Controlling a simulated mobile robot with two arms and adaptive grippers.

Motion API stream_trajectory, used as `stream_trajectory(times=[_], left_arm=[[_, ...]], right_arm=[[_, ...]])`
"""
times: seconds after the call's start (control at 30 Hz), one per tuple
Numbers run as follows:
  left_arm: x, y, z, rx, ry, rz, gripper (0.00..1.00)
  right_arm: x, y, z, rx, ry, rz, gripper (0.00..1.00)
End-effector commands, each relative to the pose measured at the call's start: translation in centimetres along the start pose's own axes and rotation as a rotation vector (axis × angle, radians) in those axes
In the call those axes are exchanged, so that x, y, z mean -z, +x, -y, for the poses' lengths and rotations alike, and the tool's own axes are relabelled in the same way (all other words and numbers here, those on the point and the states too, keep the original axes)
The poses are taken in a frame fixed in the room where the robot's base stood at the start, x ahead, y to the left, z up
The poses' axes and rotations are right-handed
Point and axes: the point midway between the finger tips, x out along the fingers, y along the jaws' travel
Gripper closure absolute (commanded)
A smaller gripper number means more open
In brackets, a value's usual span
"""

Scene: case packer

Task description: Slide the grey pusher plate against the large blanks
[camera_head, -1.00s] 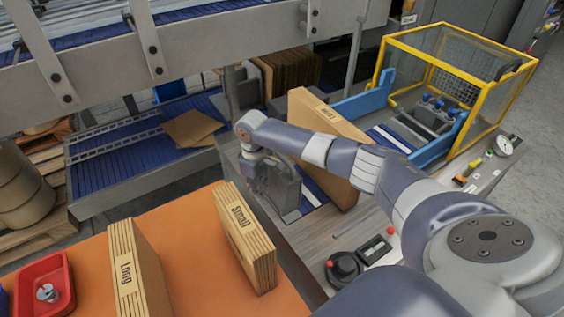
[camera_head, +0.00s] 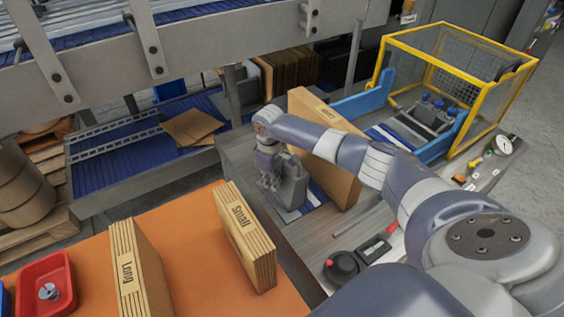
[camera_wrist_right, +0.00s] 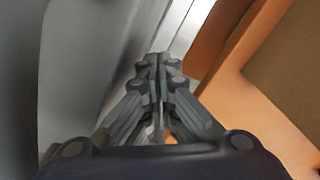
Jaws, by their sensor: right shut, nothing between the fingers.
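The grey pusher plate (camera_head: 292,184) stands upright on the machine bed, left of the large blanks (camera_head: 325,125), a tall brown cardboard stack standing on edge. A narrow strip of blue and white bed shows between their lower parts; whether they touch higher up I cannot tell. My right gripper (camera_head: 268,184) points down at the plate's left side, close to or against it. In the right wrist view the fingers (camera_wrist_right: 160,62) are shut and empty, beside a large grey surface. My left gripper is not in view.
Small blanks (camera_head: 245,235) and long blanks (camera_head: 138,270) stand on the orange table (camera_head: 195,225). A red tray (camera_head: 45,283) lies at the left. The yellow-framed guard (camera_head: 455,70) and blue rails (camera_head: 360,105) are beyond the large blanks. A black knob (camera_head: 342,266) is on the front panel.

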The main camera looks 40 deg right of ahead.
Motion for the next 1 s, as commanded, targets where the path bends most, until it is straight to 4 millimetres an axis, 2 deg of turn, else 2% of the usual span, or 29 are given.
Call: stream_trajectory(times=[1.0], left_arm=[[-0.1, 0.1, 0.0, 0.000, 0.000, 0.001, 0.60]], right_arm=[[-2.4, 0.1, -4.0, -0.001, 0.001, 0.002, 1.00]])
